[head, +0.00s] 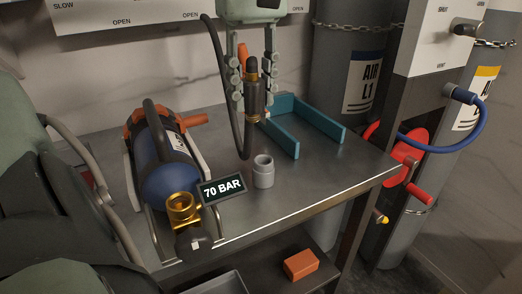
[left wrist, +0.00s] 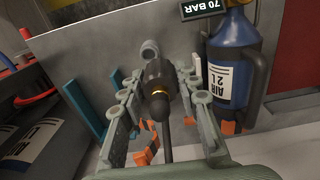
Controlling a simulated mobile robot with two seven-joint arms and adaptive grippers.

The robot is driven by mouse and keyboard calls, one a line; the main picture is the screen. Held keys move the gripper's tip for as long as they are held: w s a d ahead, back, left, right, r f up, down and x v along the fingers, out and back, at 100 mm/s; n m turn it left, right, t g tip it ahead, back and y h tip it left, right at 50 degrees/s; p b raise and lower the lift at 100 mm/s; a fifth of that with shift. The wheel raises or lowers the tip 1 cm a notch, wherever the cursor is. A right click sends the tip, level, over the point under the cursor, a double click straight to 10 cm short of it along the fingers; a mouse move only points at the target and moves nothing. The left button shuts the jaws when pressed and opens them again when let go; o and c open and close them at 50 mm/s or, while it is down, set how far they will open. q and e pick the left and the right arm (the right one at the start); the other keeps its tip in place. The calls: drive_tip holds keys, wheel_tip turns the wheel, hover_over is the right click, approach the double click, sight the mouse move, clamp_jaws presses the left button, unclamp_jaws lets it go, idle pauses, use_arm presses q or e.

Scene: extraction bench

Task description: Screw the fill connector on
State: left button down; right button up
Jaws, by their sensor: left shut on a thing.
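My left gripper (head: 255,100) is shut on the fill connector (head: 254,98), a dark fitting with a brass-coloured ring and a black hose. It holds the connector upright above the bench, behind the grey cap-like piece. In the left wrist view the connector (left wrist: 156,85) sits between the two fingers. The blue cylinder (head: 169,181) lies in a cradle to the left, with its brass valve (head: 183,209) at the near end, apart from the connector. The cylinder also shows in the left wrist view (left wrist: 230,60). My right gripper is not in view.
A hollow grey piece (head: 263,172) stands on the metal bench (head: 310,178), beside the "70 BAR" display (head: 222,188). A teal bracket (head: 311,128) lies at the back right. An orange block (head: 300,264) is on the lower shelf. The bench's right front is clear.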

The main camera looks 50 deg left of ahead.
use_arm(q)
drive_tip(key=s+d+b, duration=0.2)
drive_tip(key=s+b, duration=0.2)
drive_tip(key=s, duration=1.1)
drive_tip(key=shift+s+d, duration=0.35)
drive_tip(key=shift+s, duration=0.05)
drive_tip(key=shift+f, duration=0.1)
idle(0.3)
drive_tip(key=shift+f+b, duration=0.6)
drive_tip(key=shift+f, duration=0.3)
